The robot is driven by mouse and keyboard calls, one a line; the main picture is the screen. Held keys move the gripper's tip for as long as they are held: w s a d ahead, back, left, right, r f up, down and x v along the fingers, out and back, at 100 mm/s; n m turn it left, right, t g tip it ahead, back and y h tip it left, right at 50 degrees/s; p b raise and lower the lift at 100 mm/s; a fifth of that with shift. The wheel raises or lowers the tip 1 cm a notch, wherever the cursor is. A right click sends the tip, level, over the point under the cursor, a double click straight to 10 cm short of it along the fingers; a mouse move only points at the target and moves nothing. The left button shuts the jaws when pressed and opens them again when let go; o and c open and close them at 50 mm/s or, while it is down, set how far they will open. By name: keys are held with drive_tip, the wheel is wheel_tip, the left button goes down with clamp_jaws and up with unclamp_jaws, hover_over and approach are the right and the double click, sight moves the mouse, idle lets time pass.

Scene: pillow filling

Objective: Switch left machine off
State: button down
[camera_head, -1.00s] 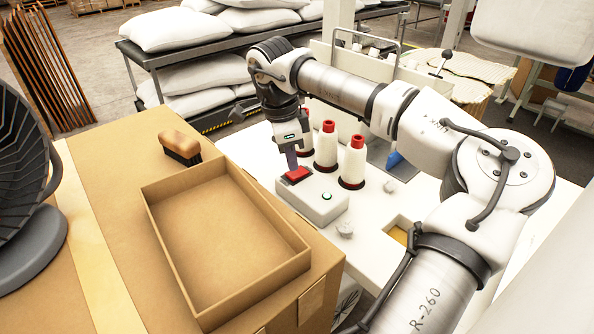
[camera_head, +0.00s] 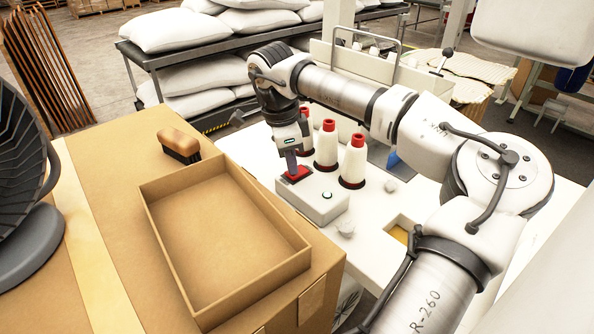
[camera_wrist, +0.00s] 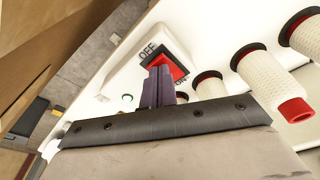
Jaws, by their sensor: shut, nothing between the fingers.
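The red rocker switch (camera_head: 299,175) sits on a white control box (camera_head: 313,203) on the white machine table. In the wrist view the switch (camera_wrist: 174,60) has OFF printed at its upper left and ON at its lower right. My gripper (camera_head: 291,170) is shut and empty, pointing down with its tips at the switch. In the wrist view my gripper (camera_wrist: 160,72) covers part of the red rocker; exact contact is hard to tell. A small round indicator (camera_head: 327,195) on the box looks pale with a dark ring; in the wrist view it (camera_wrist: 127,97) has a greenish tint.
Several white thread cones with red tops (camera_head: 327,146) stand close behind the box. A shallow cardboard tray (camera_head: 228,236) and a wooden-backed brush (camera_head: 179,145) lie on the large carton at left. White knobs (camera_head: 345,228) stand on the table to the right of the box.

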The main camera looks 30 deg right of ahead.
drive_tip(key=shift+f, duration=0.25)
drive_tip(key=shift+r, duration=0.15)
drive_tip(key=shift+r+p, duration=2.55)
drive_tip(key=shift+r, duration=0.9)
drive_tip(key=shift+s+f, duration=0.1)
drive_tip(key=shift+f, duration=0.05)
